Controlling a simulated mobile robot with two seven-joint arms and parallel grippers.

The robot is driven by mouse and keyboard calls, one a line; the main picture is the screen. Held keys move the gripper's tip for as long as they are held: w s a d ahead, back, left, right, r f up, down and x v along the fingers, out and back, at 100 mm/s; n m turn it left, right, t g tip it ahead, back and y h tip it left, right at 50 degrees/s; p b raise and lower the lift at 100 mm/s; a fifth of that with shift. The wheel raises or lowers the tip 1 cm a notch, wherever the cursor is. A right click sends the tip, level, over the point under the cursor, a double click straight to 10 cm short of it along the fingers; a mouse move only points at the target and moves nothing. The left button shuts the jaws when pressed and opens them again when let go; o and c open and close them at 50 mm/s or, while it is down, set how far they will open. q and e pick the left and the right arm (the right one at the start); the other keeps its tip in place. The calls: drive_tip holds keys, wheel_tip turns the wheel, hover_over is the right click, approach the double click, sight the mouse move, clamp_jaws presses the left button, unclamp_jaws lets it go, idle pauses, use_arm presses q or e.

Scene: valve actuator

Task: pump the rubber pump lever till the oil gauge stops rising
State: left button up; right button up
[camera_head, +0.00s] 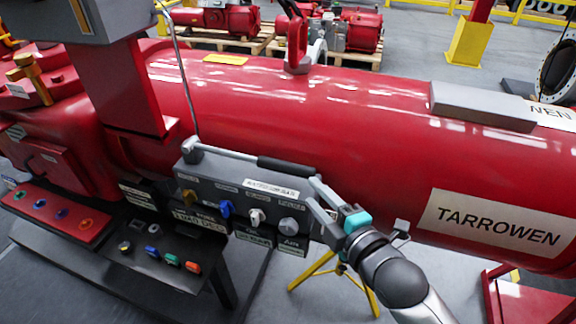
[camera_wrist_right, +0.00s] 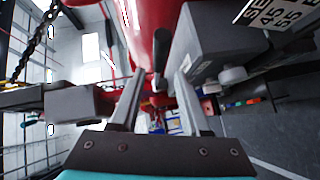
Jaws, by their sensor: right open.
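The pump lever (camera_head: 230,154) is a grey bar with a black rubber grip (camera_head: 287,166). It lies nearly level along the top of a grey control block (camera_head: 235,182) on the front of the red cylinder. My right gripper (camera_head: 314,191) is open near the lever's right end. In the right wrist view, a dark rod end (camera_wrist_right: 161,48), probably the rubber grip, shows between and beyond my open fingers (camera_wrist_right: 160,74). I cannot tell whether they touch it. No oil gauge can be made out. My left gripper is not in view.
The control block has several knobs, including a blue one (camera_head: 226,208). The large red cylinder (camera_head: 330,105) runs behind the lever. A thin grey rod (camera_head: 186,85) rises near the lever's left end. A yellow stand (camera_head: 318,272) is below.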

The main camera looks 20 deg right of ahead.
sight(293, 172)
drive_tip(key=x, duration=1.2)
drive_tip(key=shift+b, duration=0.35)
clamp_jaws()
idle(1.0)
